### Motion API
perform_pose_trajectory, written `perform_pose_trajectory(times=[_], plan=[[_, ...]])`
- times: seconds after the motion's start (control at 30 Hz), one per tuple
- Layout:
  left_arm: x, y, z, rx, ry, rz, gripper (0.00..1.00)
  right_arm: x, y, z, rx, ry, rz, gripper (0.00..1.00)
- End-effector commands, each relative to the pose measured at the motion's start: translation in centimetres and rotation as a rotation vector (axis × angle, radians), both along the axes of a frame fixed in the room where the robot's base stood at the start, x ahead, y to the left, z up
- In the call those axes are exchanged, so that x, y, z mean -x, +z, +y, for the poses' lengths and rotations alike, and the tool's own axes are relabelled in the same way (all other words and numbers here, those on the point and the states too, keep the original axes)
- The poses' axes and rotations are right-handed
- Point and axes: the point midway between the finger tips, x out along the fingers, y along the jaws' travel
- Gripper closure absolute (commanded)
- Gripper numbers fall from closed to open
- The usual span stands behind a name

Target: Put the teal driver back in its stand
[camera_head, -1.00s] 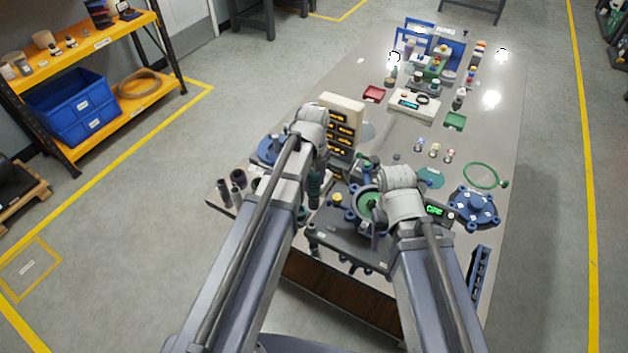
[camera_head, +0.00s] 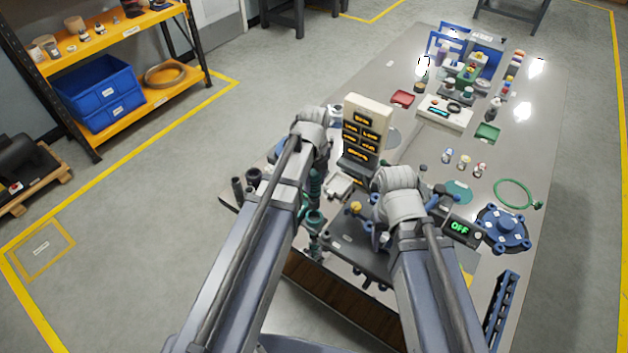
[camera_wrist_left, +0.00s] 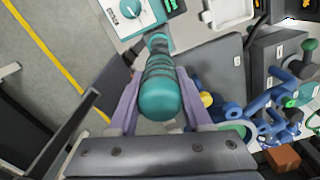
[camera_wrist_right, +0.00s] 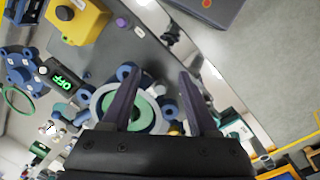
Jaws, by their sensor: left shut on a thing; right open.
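The teal driver (camera_wrist_left: 160,95) has a banded, rounded handle, and my left gripper (camera_wrist_left: 155,100) is shut on it. Its handle end points toward the left wrist camera. In the head view my left arm hides most of the grip. A teal ring (camera_head: 314,217) shows just below it there; I cannot tell whether it belongs to the stand. My right gripper (camera_wrist_right: 155,80) is open and empty, over a round flange with a green ring (camera_wrist_right: 143,113).
A cream display tower (camera_head: 367,118) stands close to the right of my left gripper. A blue flanged part (camera_head: 502,230) and an OFF display (camera_head: 460,228) lie to the right. Dark cylinders (camera_head: 245,185) stand at the left table edge.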

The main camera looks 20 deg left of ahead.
Motion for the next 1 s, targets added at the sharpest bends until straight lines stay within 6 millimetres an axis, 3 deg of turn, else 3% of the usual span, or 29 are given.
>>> perform_pose_trajectory(times=[0.1, 0.57, 1.0], plan=[[0.0, -1.4, 0.0, 0.000, 0.034, 0.000, 1.00, 0.0, -1.4, 0.0, 0.000, 0.000, 0.000, 0.40], [0.0, -2.1, 0.0, 0.000, 0.063, 0.000, 1.00, 0.0, -2.1, 0.0, 0.000, 0.000, 0.000, 0.40], [0.0, -5.4, 0.0, 0.000, 0.062, 0.000, 1.00, 0.0, -5.4, 0.0, 0.000, 0.000, 0.000, 0.40]])
